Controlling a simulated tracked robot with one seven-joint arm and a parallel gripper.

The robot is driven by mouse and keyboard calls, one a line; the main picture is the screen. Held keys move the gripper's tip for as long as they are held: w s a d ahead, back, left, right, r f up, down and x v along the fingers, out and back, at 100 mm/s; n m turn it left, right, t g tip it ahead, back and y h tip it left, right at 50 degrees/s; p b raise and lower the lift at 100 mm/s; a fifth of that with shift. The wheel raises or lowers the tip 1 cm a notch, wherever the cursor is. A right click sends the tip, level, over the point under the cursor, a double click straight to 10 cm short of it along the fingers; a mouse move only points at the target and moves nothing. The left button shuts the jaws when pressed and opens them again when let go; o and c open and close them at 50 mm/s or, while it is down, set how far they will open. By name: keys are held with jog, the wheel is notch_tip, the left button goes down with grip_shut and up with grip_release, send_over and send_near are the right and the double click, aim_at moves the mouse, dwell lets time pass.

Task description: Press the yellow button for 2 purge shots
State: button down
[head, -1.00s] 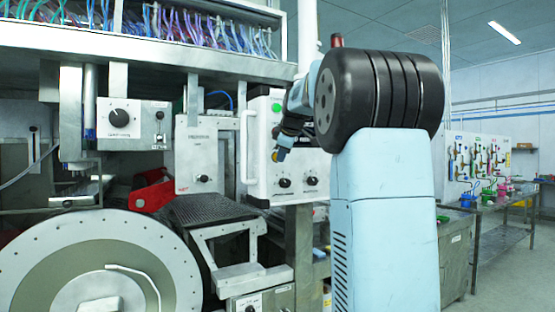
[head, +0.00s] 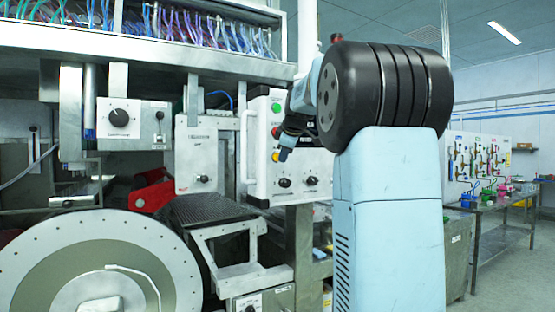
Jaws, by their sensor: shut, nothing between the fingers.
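The yellow button (head: 276,156) is on the white control panel (head: 262,180), below a green button (head: 277,107) and a red button (head: 276,132). My gripper (head: 284,154) is shut and empty, with its dark blue tip just right of the yellow button in the picture. The tip overlaps the panel face. I cannot tell how far it is from the panel in depth, or whether it touches. The yellow button's left part shows clear of the gripper.
Two black knobs (head: 298,182) sit low on the panel. A white vertical handle (head: 245,145) stands out at the panel's left edge. A large perforated drum (head: 40,250) fills the lower left. A bench with coloured fittings (head: 490,200) stands at the far right.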

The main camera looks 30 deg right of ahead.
jog(key=shift+s, duration=0.15)
jog(key=s, duration=0.4)
jog(key=shift+s+d, duration=0.1)
jog(key=shift+s, duration=0.3)
dwell(0.3)
dwell(0.5)
jog(key=s+a+f+m+g, duration=0.1)
jog(key=s+a+f+m, duration=0.2)
jog(key=s+a+f, duration=0.4)
jog(key=s+a+f+m+g+y, duration=0.1)
jog(key=s+a+f+m, duration=0.3)
jog(key=s+a+f, duration=0.3)
jog(key=s+a+f+m+g, duration=0.1)
jog(key=s+a+f+m, duration=0.2)
jog(key=s, duration=1.5)
jog(key=a+f, duration=0.4)
jog(key=f, duration=0.4)
jog(key=shift+f+y, duration=0.15)
jog(key=shift+y, duration=0.15)
dwell(1.4)
